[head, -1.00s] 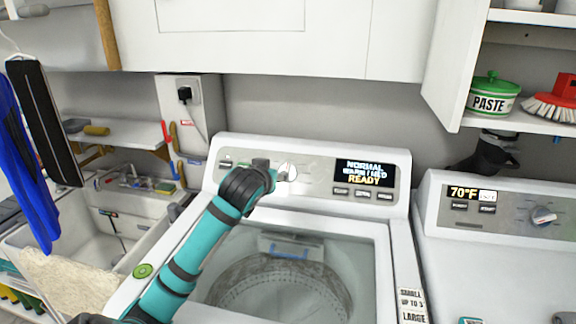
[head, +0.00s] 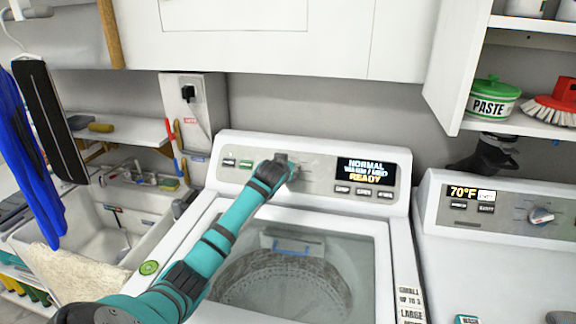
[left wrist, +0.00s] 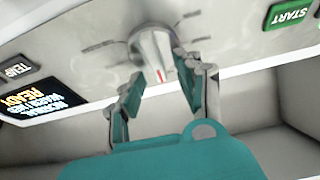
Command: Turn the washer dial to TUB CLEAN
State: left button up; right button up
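The washer (head: 320,215) stands in the middle of the head view, its display (head: 366,172) reading NORMAL, WARM / MED, READY. In the left wrist view the silver dial (left wrist: 152,45) with a red pointer mark sits on the control panel. My left gripper (left wrist: 155,82) is open, its two teal-padded fingers on either side of the dial's lower end. I cannot tell whether they touch it. In the head view my left gripper (head: 284,163) hides most of the dial. The label the pointer faces is not readable. My right gripper is not in view.
A green START button (left wrist: 290,14) and a dark TEMP button (left wrist: 17,68) flank the dial. A second machine (head: 500,215) stands at the right. A sink (head: 130,215) is at the left. A white cabinet (head: 290,40) hangs above the panel.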

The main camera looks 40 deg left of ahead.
pick_arm(q)
jog(key=shift+c, duration=0.3)
grip_shut()
